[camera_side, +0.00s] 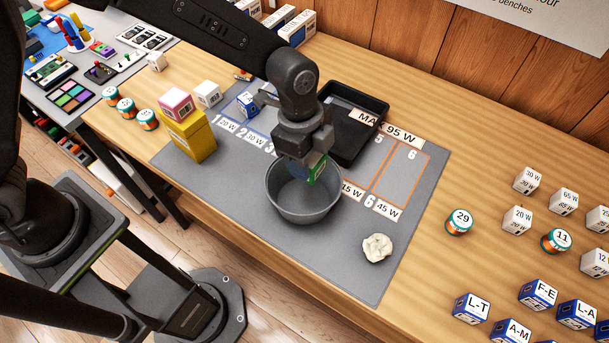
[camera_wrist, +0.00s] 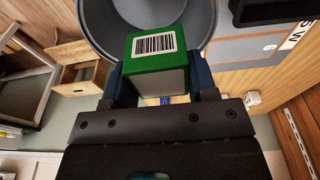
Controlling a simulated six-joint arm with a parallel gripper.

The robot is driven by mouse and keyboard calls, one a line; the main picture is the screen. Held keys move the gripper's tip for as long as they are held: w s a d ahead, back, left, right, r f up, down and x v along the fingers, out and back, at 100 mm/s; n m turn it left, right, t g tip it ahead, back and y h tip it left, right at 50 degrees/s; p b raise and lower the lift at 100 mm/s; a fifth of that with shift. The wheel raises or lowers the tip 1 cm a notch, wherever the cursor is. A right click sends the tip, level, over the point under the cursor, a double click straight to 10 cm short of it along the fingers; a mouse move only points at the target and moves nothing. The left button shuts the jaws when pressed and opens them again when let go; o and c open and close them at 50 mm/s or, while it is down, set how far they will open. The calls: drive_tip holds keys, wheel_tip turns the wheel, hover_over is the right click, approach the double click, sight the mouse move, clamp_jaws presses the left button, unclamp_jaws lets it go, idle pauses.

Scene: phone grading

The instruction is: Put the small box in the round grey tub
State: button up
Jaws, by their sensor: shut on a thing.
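My gripper (camera_side: 306,160) is shut on a small box (camera_side: 317,171) with a green face and a white side. In the wrist view, the small box (camera_wrist: 157,68) sits between the two fingers and shows a barcode on its green top. The round grey tub (camera_side: 303,206) stands on the grey mat, directly below the gripper in the side view. The tub (camera_wrist: 104,35) also shows behind the box in the wrist view, and the box overlaps its near rim there. The inside of the tub that shows looks empty; part is hidden by the gripper and box.
A black tray (camera_side: 357,146) lies behind the tub. A yellow box (camera_side: 190,137) with a pink-topped box (camera_side: 176,104) on it stands to the left. A crumpled pale lump (camera_side: 377,248) lies on the mat at the right. Marked slots fill the back of the mat.

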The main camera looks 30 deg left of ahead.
drive_tip(key=shift+s+a+f, duration=0.1)
drive_tip(key=shift+s+f, duration=0.05)
drive_tip(key=shift+s, duration=0.25)
wheel_tip(320, 180, down, 10)
drive_tip(key=shift+s+r, duration=0.1)
drive_tip(key=shift+r, duration=0.05)
drive_tip(key=o, duration=0.9)
